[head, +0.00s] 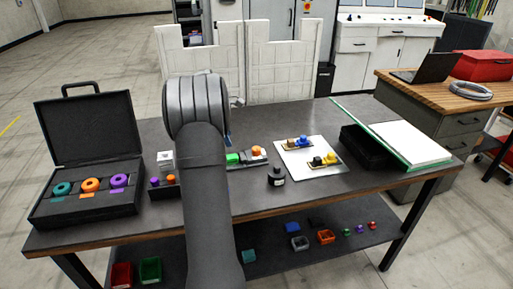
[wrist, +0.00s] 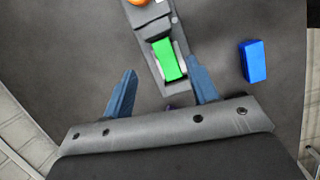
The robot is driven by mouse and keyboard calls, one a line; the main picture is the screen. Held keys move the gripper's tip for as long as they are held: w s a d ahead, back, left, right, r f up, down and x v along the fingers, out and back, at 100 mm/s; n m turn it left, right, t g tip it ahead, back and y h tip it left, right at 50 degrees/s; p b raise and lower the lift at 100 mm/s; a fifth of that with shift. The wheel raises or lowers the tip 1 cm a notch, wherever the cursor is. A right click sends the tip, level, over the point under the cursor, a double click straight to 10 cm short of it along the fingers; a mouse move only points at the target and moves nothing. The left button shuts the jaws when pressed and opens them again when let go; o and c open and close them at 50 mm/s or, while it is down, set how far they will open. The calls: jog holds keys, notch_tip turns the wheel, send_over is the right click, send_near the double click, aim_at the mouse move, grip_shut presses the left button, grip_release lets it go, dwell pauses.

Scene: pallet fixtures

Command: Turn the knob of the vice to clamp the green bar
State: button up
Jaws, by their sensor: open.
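The vice is a grey fixture on the table, seen in the head view (head: 246,158) right of my arm and in the wrist view (wrist: 148,27) at top centre. Its orange knob shows in the head view (head: 256,150); in the wrist view the knob (wrist: 138,2) is cut by the top edge. The green bar (wrist: 167,60) lies in the vice; part of it shows in the head view (head: 232,159). My gripper (wrist: 163,70) is open and empty, its blue fingers either side of the bar's near end in the picture. My arm mostly hides it in the head view.
A blue block (wrist: 253,62) lies right of the vice in the wrist view. An open black case (head: 88,203) with coloured rings is at left.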

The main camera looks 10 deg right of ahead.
jog(key=d+r+m+y, duration=0.1)
jog(key=d+r+m, duration=0.35)
jog(key=m, duration=0.85)
notch_tip(320, 180, up, 6)
jog(key=m+y, duration=0.2)
jog(key=m, duration=1.6)
send_over(257, 148)
notch_tip(257, 148, down, 18)
jog(key=shift+r, duration=0.2)
jog(key=c, duration=1)
